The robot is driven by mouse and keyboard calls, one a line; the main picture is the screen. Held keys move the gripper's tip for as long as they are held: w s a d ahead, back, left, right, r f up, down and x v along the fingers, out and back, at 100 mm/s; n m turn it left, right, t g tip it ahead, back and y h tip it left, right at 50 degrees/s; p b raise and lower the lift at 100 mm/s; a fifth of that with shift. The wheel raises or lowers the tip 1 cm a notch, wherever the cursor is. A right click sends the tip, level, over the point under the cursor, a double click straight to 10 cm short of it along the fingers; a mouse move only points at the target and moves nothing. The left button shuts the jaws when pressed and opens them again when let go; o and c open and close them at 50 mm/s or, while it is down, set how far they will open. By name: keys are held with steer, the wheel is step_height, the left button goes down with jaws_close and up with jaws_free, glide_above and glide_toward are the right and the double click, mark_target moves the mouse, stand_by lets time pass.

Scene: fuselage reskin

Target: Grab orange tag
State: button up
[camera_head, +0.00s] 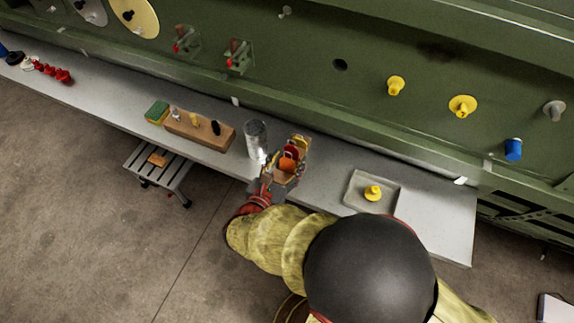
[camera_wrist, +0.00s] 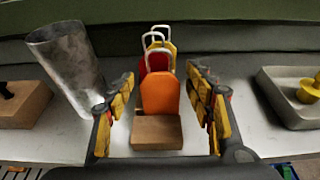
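The orange tag (camera_wrist: 160,92) stands upright at the front of a small brown holder (camera_wrist: 157,133) on the bench, with a metal loop on top. It also shows in the head view (camera_head: 287,163). Red and yellow tags (camera_wrist: 157,57) stand right behind it. My gripper (camera_wrist: 160,85) is open, its yellow-padded fingers on either side of the orange tag with a gap to each side. In the head view my gripper (camera_head: 283,165) is over the holder and partly hides it.
A metal cylinder (camera_wrist: 72,65) stands just left of my gripper. A grey tray (camera_head: 358,190) with a yellow plug (camera_head: 373,193) lies to the right. A wooden block (camera_head: 200,131) with small parts is farther left. The green fuselage panel (camera_head: 330,60) rises behind the bench.

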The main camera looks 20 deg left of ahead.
steer(key=c, duration=0.8)
steer(key=shift+o, duration=0.2)
steer(key=shift+r, duration=0.1)
